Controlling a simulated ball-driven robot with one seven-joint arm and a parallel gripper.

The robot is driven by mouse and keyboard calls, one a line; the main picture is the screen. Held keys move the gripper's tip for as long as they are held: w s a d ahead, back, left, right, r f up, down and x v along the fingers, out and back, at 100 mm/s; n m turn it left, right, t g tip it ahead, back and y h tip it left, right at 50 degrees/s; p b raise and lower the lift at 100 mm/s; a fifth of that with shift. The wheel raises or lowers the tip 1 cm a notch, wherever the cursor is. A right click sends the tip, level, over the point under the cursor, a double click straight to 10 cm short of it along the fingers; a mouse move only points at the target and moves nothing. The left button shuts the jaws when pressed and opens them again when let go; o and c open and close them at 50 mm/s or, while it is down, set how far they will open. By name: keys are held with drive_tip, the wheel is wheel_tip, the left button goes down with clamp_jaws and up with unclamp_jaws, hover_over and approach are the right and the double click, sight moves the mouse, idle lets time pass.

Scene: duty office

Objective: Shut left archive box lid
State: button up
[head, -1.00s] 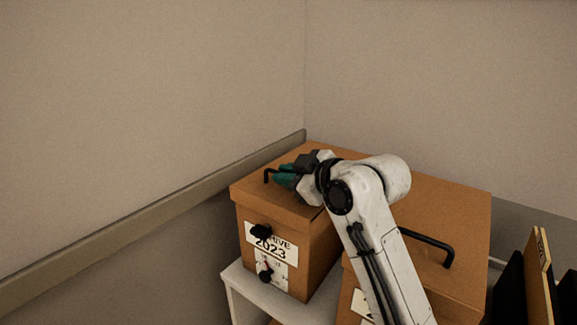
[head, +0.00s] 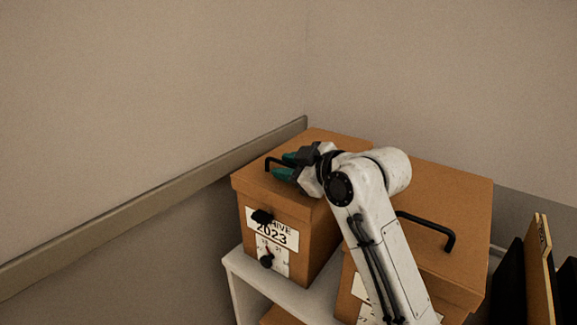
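The left archive box (head: 312,235) is a brown box labelled "ARCHIVE 2023", on a pale shelf in the corner. Its brown lid (head: 318,137) lies flat on top and looks down on the box, with no gap visible along the front. A black bar handle (head: 267,164) stands on the lid, partly hidden by my gripper. My gripper (head: 285,165) is just above the lid at the handle, its two teal fingertips apart. Whether they touch the handle or the lid I cannot tell. The wrist hides the lid's right part.
A second brown box (head: 440,200) with a black handle (head: 449,243) stands to the right, partly behind my arm. Binders (head: 540,270) stand at the far right. A rail (head: 150,212) runs along the left wall.

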drive_tip(key=shift+a+f, duration=0.1)
wheel_tip(320, 180, up, 4)
drive_tip(key=shift+s+f, duration=0.15)
drive_tip(key=s+d+r+p, duration=0.1)
drive_tip(key=s+d+r, duration=0.2)
drive_tip(key=s+r, duration=0.6)
drive_tip(key=s, duration=0.4)
drive_tip(key=shift+s+r, duration=0.2)
drive_tip(key=shift+s, duration=0.05)
